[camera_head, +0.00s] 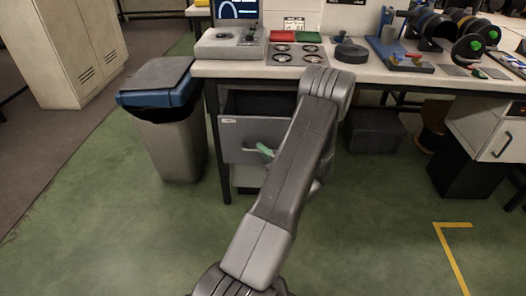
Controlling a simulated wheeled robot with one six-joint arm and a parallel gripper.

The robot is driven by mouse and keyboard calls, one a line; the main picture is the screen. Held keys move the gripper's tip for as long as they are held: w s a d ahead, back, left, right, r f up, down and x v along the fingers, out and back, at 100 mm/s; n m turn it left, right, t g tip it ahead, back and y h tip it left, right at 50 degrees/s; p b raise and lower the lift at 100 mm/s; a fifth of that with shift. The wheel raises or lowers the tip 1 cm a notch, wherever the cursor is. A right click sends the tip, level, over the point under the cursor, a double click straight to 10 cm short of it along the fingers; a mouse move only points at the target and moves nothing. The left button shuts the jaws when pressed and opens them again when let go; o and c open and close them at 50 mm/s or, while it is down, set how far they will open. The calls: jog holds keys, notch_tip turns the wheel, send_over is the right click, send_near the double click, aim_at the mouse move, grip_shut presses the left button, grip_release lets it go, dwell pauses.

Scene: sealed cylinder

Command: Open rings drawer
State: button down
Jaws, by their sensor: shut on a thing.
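The drawer (236,142) has a grey front with a small label at its upper left, too small to read. It is under the workbench and stands pulled out, with its dark inside showing above the front panel. My gripper (266,151) is at the middle of the drawer front, with a small green part showing beside my arm. It is shut on the drawer's handle, which is mostly hidden. My arm covers the right part of the drawer front.
A grey bin (168,143) with a blue rim stands left of the drawer. The workbench (386,72) above carries red and green trays, a plate with round recesses and tools. A dark box (374,133) sits underneath at right. Green floor in front is clear.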

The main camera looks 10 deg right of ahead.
jog(key=s, duration=0.2)
jog(key=s+a+p, duration=0.1)
jog(key=s, duration=0.1)
jog(key=shift+s+a, duration=0.1)
jog(key=c, duration=1.5)
grip_release()
jog(key=p+v, duration=0.2)
jog(key=v, duration=1.1)
jog(key=shift+s+d, duration=0.25)
jog(key=shift+s, duration=0.1)
jog(key=b+x, duration=0.2)
jog(key=x, duration=1.2)
